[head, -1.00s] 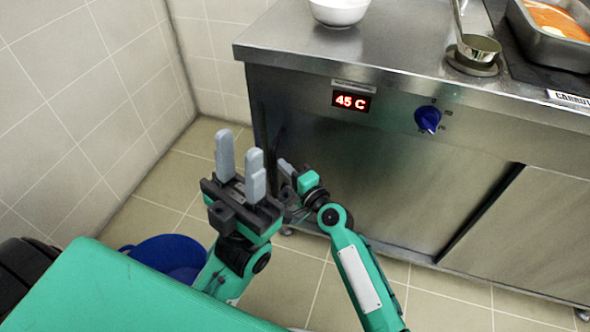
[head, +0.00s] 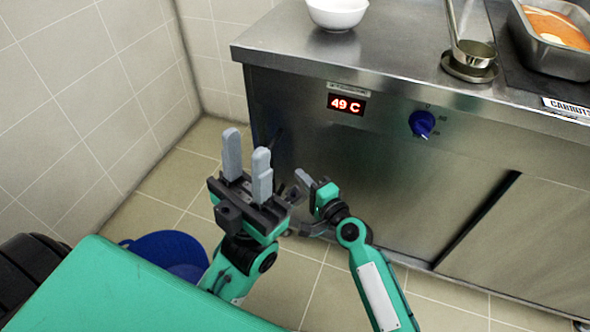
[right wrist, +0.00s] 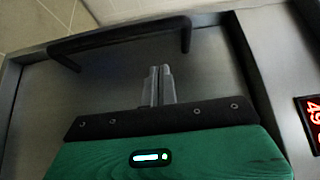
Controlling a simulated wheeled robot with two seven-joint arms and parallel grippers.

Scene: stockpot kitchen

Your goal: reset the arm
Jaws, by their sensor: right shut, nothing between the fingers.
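My left gripper (head: 247,168) is held up in front of the counter in the head view. Its two grey fingers point up and stand apart with nothing between them. My right gripper (head: 304,180) is beside it to the right, low in front of the steel cabinet; it is partly hidden there. In the right wrist view its fingers (right wrist: 157,86) are together, with nothing held. They point toward the cabinet front, below a dark bar handle (right wrist: 120,40).
The steel counter (head: 400,70) carries a white bowl (head: 337,13), a ladle on a round rest (head: 470,62) and a tray of orange food (head: 556,38). Its front has a red display (head: 346,104) reading 49 C and a blue knob (head: 422,124). A blue bucket (head: 165,250) stands on the floor.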

